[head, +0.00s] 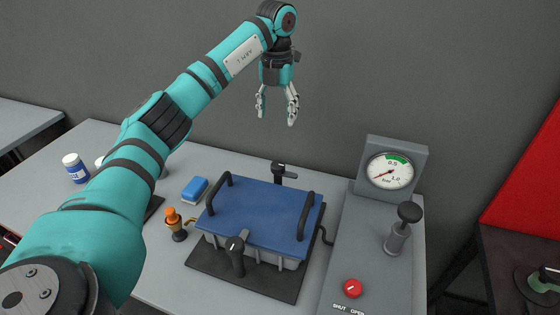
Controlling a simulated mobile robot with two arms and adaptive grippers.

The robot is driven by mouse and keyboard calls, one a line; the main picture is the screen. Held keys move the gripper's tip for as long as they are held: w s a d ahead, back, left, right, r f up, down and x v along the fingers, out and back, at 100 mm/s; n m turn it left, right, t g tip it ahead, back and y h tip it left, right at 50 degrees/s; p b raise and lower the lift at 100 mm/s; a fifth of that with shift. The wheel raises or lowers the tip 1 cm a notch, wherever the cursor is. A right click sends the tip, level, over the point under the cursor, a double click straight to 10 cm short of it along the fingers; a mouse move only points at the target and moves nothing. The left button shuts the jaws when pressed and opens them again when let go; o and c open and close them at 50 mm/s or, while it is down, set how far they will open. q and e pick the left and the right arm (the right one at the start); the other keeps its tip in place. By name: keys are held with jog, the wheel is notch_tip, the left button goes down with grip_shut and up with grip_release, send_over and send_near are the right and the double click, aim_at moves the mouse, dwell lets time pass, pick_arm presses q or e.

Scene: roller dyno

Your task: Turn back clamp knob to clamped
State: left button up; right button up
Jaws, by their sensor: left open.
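A grey box with a blue lid (262,212) sits on a dark base plate (268,283) on the table. The back clamp knob (284,172), a black handle on a post, stands behind the lid's far edge, its handle pointing to the right. A similar front clamp knob (237,252) stands at the near side. My left gripper (278,110) is open and empty, fingers pointing down, well above and behind the back knob. My right gripper is not in view.
Two black handles rise from the lid. A pressure gauge (390,170), a hand pump (400,230) and a red valve knob (353,288) stand to the right. A blue sponge (195,190), an orange-topped bottle (175,225) and a white-and-blue jar (75,168) stand to the left.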

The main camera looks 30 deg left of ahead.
aim_at(278, 164)
pick_arm(q)
notch_tip(278, 164, down, 16)
jog(key=p, duration=0.3)
jog(key=shift+d+r+p, duration=0.1)
jog(key=shift+p, duration=0.3)
jog(key=shift+f, duration=0.55)
jog(key=c, duration=1.1)
jog(key=shift+c, duration=0.2)
